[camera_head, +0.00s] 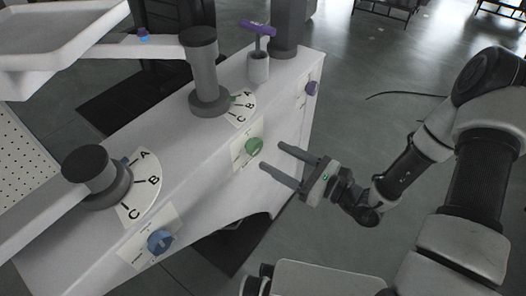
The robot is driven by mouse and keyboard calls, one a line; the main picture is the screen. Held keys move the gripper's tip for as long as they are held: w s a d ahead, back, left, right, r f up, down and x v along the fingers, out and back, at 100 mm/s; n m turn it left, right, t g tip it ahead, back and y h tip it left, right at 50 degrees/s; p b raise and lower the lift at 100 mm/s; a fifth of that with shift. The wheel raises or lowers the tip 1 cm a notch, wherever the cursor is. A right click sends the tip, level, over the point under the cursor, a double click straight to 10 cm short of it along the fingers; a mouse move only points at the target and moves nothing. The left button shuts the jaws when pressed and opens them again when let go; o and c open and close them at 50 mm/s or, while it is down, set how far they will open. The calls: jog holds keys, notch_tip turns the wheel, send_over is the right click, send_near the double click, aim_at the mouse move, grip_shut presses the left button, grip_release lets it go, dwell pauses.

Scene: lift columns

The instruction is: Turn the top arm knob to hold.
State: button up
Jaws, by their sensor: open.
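A white machine (205,160) with lift columns fills the left and middle. A green knob (253,147) sits on a small label plate on its side face. A blue knob (160,241) sits on a similar plate lower left, and a small purple knob (311,88) is at the far right end of that face. The lettering on these plates is too small to read, so I cannot tell which knob is the top arm one. My gripper (272,157) is open and empty, its two fingers pointing left towards the green knob, seemingly just short of it.
Two dark columns (204,70) and (90,170) stand on the machine beside dials marked A, B, C. A purple T-handle (258,29) stands in a grey cup near the back. A pale tray (60,40) is upper left. The floor right of the machine is mostly clear, with a thin cable.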

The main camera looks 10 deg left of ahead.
aim_at(258, 147)
jog(key=x, duration=0.5)
jog(key=shift+w+a+b, duration=0.15)
jog(key=shift+a+b, duration=0.15)
jog(key=c, duration=1)
jog(key=shift+c, duration=0.2)
